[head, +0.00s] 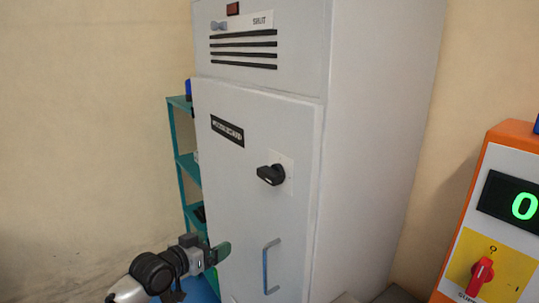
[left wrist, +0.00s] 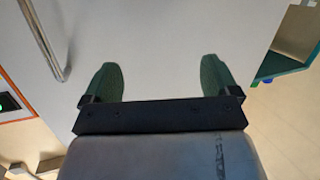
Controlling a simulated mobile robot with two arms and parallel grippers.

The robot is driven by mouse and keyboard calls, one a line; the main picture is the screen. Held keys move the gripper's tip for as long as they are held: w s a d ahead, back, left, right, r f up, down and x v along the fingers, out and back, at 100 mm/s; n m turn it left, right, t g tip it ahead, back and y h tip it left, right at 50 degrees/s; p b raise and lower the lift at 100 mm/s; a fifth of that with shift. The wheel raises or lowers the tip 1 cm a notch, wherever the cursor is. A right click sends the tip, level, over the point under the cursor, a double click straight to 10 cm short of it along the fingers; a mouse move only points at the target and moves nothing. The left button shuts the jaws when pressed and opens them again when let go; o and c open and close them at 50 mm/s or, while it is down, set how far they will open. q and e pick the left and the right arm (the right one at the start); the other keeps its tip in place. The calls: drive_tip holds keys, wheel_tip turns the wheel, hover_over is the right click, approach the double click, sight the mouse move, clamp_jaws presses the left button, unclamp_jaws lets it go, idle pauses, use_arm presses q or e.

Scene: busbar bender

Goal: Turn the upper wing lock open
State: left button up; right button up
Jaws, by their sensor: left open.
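A tall grey cabinet (head: 262,110) fills the middle of the head view, its door closed. A black wing-shaped handle (head: 271,174) sits on a pale plate on the door, lying roughly level. A small grey wing-like knob (head: 218,25) is on the top panel; I cannot tell which one the task calls the upper wing lock. My left gripper (head: 218,254) is low in front of the door, left of and below the black handle. In the left wrist view the left gripper (left wrist: 158,78) is open and empty, facing the plain door. My right gripper is not seen.
A metal door pull (head: 271,266) is below the black handle; it also shows in the left wrist view (left wrist: 45,40). A teal shelf (head: 186,160) stands behind the cabinet's left. An orange-edged control box (head: 500,215) with a red switch is at right.

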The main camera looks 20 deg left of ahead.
use_arm(q)
drive_tip(key=s+d+r+m+h+p, duration=0.1)
drive_tip(key=s+d+r+m+h, duration=0.15)
drive_tip(key=r, duration=0.55)
drive_tip(key=s+d+r+m+h+p, duration=0.1)
drive_tip(key=d+r, duration=0.2)
drive_tip(key=r, duration=0.5)
drive_tip(key=m+h, duration=0.2)
drive_tip(key=h, duration=0.1)
approach(263, 174)
drive_tip(key=shift+g+y, duration=0.25)
drive_tip(key=shift+g, duration=0.05)
drive_tip(key=p+x, duration=0.1)
drive_tip(key=x, duration=0.2)
drive_tip(key=p+x, duration=0.2)
drive_tip(key=x, duration=0.1)
drive_tip(key=r+p+x, duration=0.1)
drive_tip(key=p+x, duration=0.1)
drive_tip(key=x, duration=0.2)
drive_tip(key=shift+s+d, duration=0.1)
drive_tip(key=shift+s, duration=0.05)
drive_tip(key=shift+w+d+f, duration=0.15)
drive_tip(key=shift+w+d, duration=0.25)
drive_tip(key=shift+w, duration=0.15)
drive_tip(key=c, duration=1.3)
drive_tip(key=shift+n, duration=0.25)
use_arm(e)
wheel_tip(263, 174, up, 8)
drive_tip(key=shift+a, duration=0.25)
